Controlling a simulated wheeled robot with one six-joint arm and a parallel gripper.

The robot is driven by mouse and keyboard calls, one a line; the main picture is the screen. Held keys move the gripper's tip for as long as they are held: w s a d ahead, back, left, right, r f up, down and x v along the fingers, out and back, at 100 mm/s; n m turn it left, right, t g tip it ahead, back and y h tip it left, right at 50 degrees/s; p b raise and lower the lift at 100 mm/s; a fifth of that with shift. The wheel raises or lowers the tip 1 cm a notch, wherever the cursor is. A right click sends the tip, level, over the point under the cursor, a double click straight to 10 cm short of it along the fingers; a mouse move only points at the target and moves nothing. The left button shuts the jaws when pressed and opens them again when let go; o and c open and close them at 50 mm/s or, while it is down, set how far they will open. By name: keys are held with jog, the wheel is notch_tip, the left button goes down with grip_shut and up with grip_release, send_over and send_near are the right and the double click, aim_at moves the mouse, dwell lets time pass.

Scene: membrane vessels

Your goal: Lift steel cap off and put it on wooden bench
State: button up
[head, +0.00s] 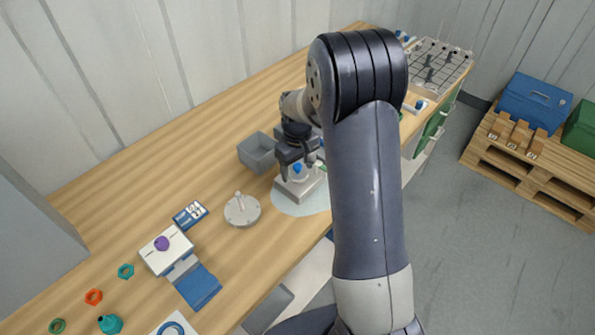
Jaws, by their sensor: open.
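A round grey disc with an upright pin-like handle (242,210), which looks like the steel cap, lies flat on the wooden bench (130,180). My gripper (297,165) is open, to the right of the disc and apart from it. It points down over a grey block-like vessel base (300,187) on a pale round mat (295,207). A blue piece (297,168) shows between or just behind my fingers. I cannot tell whether the fingers touch it. My arm hides the right part of the base and mat.
A blue-and-white card (190,215) and a white box with a purple knob (166,250) lie at the left. Colored rings are at the front left. A wire rack (436,65) is at the far end.

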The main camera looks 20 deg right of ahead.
jog(key=c, duration=0.9)
